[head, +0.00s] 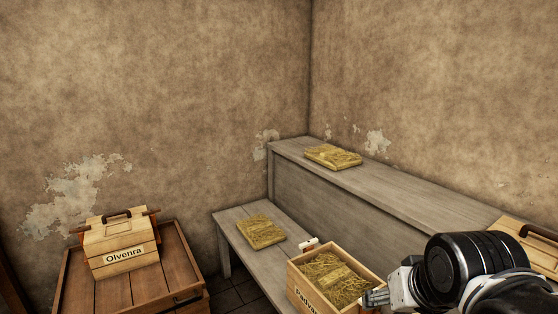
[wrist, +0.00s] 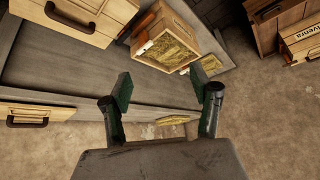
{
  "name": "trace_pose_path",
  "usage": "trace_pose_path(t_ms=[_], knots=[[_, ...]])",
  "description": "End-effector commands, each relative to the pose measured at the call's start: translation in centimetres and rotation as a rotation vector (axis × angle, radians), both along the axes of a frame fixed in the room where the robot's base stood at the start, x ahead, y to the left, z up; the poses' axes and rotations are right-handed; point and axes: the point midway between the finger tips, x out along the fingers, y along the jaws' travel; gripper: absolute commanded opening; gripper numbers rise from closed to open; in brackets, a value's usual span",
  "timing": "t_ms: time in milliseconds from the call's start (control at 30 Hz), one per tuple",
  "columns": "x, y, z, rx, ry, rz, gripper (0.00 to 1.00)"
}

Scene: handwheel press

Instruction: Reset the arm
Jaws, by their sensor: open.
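My arm enters from the lower right of the head view, with my gripper (head: 375,298) near the right side of an open wooden crate. In the wrist view my gripper (wrist: 162,104) has its two fingers spread wide apart, with nothing between them. The open crate (head: 298,285) holds straw and a pale block, and its label is partly cut off. The crate also shows in the wrist view (wrist: 146,48), beyond the fingertips.
A box labelled "Olvenra" (head: 122,262) stands on a brown wooden chest (head: 178,268) at left. Straw pads lie on the low bench (head: 232,216) and the higher grey ledge (head: 400,190). Another handled box (head: 515,232) is at right. Walls close off the back.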

Motion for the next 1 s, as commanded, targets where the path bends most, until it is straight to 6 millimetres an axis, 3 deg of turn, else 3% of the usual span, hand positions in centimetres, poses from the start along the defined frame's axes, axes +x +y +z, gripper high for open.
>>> trace_pose_path(t_ms=[200, 467, 667, 1000], knots=[[-2.6, 0.0, -1.1, -0.038, -0.041, 0.056, 0.58], [-2.9, 0.0, -2.7, -0.046, -0.050, 0.068, 0.58], [-2.9, 0.0, -6.4, -0.046, -0.049, 0.067, 0.58], [-2.9, 0.0, -14.6, -0.046, -0.049, 0.067, 0.58]])
